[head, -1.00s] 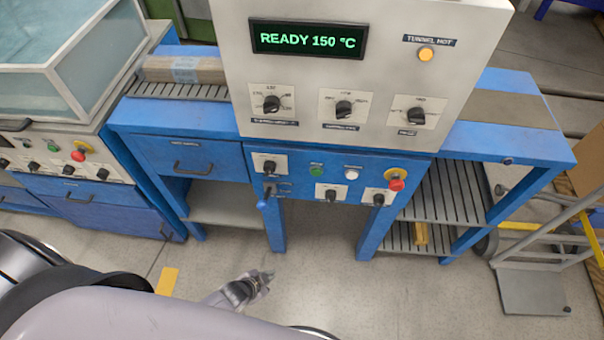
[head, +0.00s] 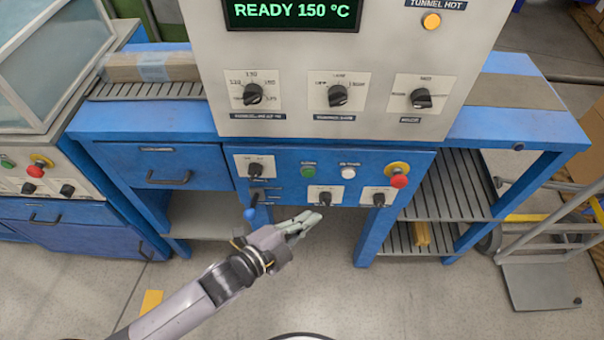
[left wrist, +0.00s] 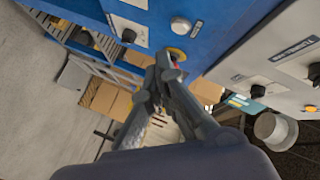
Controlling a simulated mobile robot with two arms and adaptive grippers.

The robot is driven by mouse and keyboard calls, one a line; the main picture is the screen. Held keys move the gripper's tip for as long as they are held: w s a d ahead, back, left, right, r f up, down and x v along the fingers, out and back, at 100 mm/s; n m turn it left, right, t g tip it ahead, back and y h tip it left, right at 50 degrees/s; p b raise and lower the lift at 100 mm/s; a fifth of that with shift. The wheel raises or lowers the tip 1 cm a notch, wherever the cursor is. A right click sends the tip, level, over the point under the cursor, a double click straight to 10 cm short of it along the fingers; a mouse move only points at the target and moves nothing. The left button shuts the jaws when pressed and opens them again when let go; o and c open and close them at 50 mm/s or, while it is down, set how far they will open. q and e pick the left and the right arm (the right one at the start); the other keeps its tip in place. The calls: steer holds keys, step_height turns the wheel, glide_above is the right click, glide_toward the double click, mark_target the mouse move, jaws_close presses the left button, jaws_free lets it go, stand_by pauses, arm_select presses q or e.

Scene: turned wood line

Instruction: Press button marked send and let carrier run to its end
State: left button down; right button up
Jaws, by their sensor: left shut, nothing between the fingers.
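A green button (head: 308,171) and a white button (head: 348,172) sit side by side on the blue front panel (head: 275,185), each under a small label that I cannot read surely; which is marked send I cannot tell. The white button also shows in the left wrist view (left wrist: 181,25). My left gripper (head: 314,218) is shut and empty, below and in front of the panel, apart from both buttons. In the left wrist view its fingertips (left wrist: 164,58) appear near the red stop button (left wrist: 173,59). I cannot identify the carrier. My right gripper is out of view.
The red stop button on its yellow collar (head: 399,180) is right of the white button. Several black knobs and a blue-tipped lever (head: 251,213) surround the buttons. A display (head: 292,12) reads READY 150 °C. A wrapped stack (head: 150,67) lies on rollers at left. A hand truck (head: 540,250) stands right.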

mark_target(308, 173)
arm_select(q)
steer(key=shift+w, duration=0.1)
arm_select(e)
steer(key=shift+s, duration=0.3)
arm_select(q)
steer(key=w+b, duration=0.2)
steer(key=w, duration=0.6)
steer(key=shift+w, duration=0.35)
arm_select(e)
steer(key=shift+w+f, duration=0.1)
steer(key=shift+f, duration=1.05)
arm_select(q)
steer(key=shift+w, duration=0.45)
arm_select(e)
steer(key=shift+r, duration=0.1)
